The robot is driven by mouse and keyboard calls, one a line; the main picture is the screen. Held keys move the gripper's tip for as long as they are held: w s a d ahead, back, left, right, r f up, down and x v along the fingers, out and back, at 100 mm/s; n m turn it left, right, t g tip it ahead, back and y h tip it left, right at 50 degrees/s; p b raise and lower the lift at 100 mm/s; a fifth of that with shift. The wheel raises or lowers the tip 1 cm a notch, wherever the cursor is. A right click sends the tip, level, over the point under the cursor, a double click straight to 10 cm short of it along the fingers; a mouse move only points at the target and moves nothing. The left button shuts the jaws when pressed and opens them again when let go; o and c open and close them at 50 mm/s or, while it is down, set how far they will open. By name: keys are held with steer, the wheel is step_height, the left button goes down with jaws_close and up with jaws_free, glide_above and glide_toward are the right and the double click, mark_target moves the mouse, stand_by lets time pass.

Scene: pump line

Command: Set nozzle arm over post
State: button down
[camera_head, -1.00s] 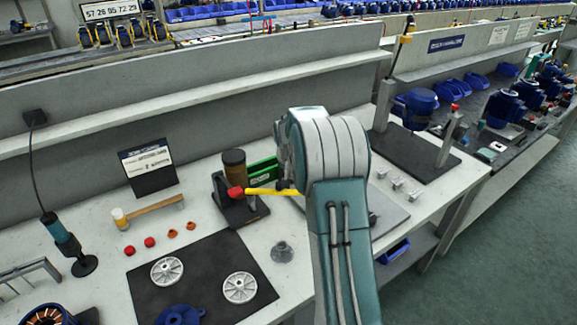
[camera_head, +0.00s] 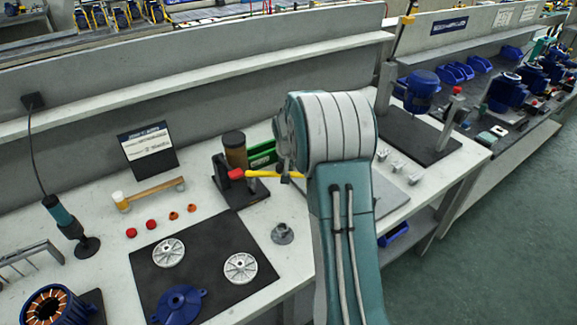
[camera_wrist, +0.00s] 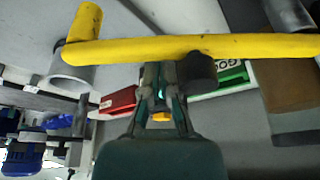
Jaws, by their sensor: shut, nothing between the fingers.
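The yellow nozzle arm (camera_head: 264,174) with a red end (camera_head: 236,174) lies level above a dark stand carrying a brown cylinder (camera_head: 235,153); its right end is hidden by my arm. Which upright is the post is unclear.
A black mat (camera_head: 205,248) holds two pale wheels and a blue flanged part (camera_head: 180,303). A mallet (camera_head: 150,193), red and orange caps, and a sign (camera_head: 148,150) stand to the left. A grey flanged part (camera_head: 283,234) is near my arm. A wall (camera_head: 180,90) bounds the bench behind.

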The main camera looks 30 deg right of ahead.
steer(key=shift+a, duration=0.1)
steer(key=shift+s+a+m, duration=0.1)
steer(key=shift+s+m, duration=0.2)
steer(key=shift+m, duration=0.1)
steer(key=shift+s, duration=0.15)
steer(key=s+a+m+g+h, duration=0.1)
steer(key=s+a+m+g, duration=0.1)
steer(key=s+a+m, duration=0.4)
steer(key=shift+a+m+g+h, duration=0.4)
steer(key=shift+a+m, duration=0.95)
steer(key=shift+m, duration=0.35)
